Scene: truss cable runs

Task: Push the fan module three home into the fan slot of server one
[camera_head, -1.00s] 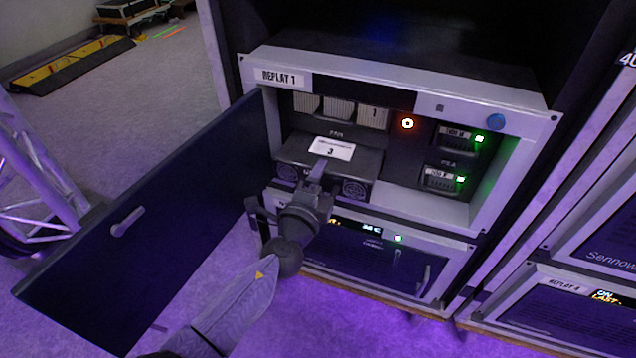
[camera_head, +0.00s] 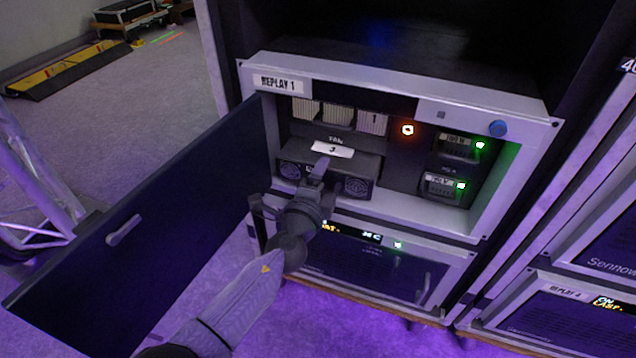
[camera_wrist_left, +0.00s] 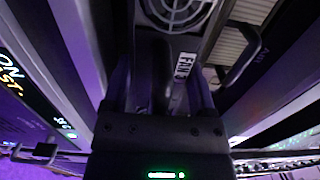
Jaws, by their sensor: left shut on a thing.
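Fan module three (camera_head: 340,168), a dark box with a white label marked 3 on top and round grilles in front, sits partway inside the fan slot of server one, labelled REPLAY 1 (camera_head: 279,83). Part of its top still shows in front of the slot. My left gripper (camera_head: 318,172) is shut on the middle of the module's front. In the left wrist view the fan module (camera_wrist_left: 180,12) shows a round grille, and a FAN 3 tag lies by the fingers (camera_wrist_left: 168,85). The exact grip is partly hidden. My right gripper is not in view.
The server's dark door (camera_head: 160,215) hangs open at the left. A ring light (camera_head: 407,130) glows orange, and two power units (camera_head: 455,147) show green lights at the right. Another unit (camera_head: 370,260) with a handle sits directly below.

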